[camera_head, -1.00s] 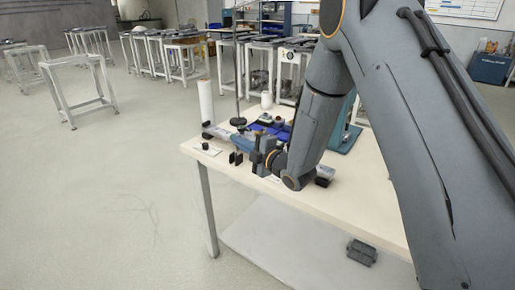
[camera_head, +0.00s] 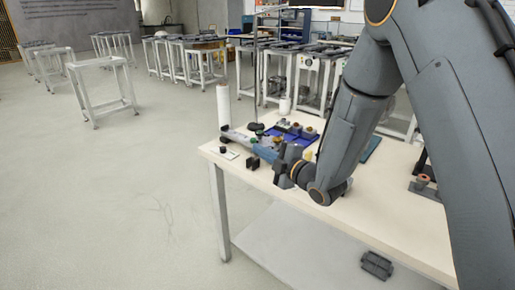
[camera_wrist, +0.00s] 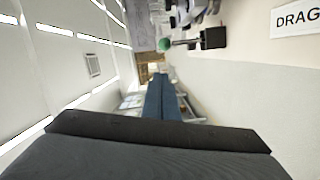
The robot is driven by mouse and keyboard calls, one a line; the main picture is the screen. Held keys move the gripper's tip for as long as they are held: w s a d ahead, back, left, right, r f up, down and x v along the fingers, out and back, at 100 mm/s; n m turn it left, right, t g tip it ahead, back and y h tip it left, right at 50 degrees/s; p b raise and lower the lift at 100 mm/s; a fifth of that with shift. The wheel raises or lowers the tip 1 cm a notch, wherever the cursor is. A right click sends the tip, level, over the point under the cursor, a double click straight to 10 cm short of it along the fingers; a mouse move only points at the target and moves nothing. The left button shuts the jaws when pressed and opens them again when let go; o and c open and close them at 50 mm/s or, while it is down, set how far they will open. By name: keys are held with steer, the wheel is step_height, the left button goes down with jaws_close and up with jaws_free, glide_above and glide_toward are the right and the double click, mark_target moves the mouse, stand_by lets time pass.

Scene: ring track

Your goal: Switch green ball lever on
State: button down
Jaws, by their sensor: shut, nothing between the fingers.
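The green ball (camera_wrist: 164,44) shows in the wrist view on a thin rod, whose other end meets a black block (camera_wrist: 212,38). The ball lies beyond the fingertips of my gripper (camera_wrist: 161,78), apart from them. My gripper's two blue-grey fingers are together with nothing between them. In the head view my gripper (camera_head: 257,150) is over the table near its left end, low and pointing left. A small black block (camera_head: 252,163) stands near the front edge there. I cannot clearly pick out the green ball in the head view.
The pale table (camera_head: 370,215) carries a white upright cylinder (camera_head: 223,106), a blue tray (camera_head: 300,137) and small parts behind my gripper. A "DRAG" label (camera_wrist: 298,17) shows in the wrist view. Open floor (camera_head: 110,205) lies left; several workbenches (camera_head: 285,68) stand behind.

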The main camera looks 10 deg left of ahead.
steer(key=b+v, duration=0.1)
steer(key=v, duration=0.7)
steer(key=shift+w+d, duration=0.25)
steer(key=shift+w, duration=0.1)
steer(key=shift+f, duration=0.15)
steer(key=s+d+f+m+g+h, duration=0.1)
steer(key=d+f+m+h, duration=0.1)
steer(key=d+m+h, duration=0.2)
steer(key=s+d+f+m+h, duration=0.1)
steer(key=d+m+h, duration=0.3)
steer(key=d, duration=0.5)
steer(key=s+d+f+m+g+h, duration=0.1)
steer(key=d+f+m+h, duration=0.1)
steer(key=d+m, duration=0.4)
steer(key=shift+d+f+g+h, duration=0.3)
steer(key=shift+d+f+h, duration=0.15)
steer(key=shift+h, duration=0.45)
steer(key=s+d+m+g, duration=0.2)
steer(key=s+m, duration=0.1)
steer(key=s, duration=0.4)
steer(key=s+d+m+g+h, duration=0.1)
steer(key=s+d+m+g, duration=0.1)
steer(key=s, duration=0.5)
steer(key=s+d+m+g+h, duration=0.1)
steer(key=s+d+m+g, duration=0.2)
steer(key=s+m, duration=0.3)
steer(key=shift+s+r+g, duration=0.45)
steer(key=shift+s+g, duration=0.15)
steer(key=shift+s, duration=0.15)
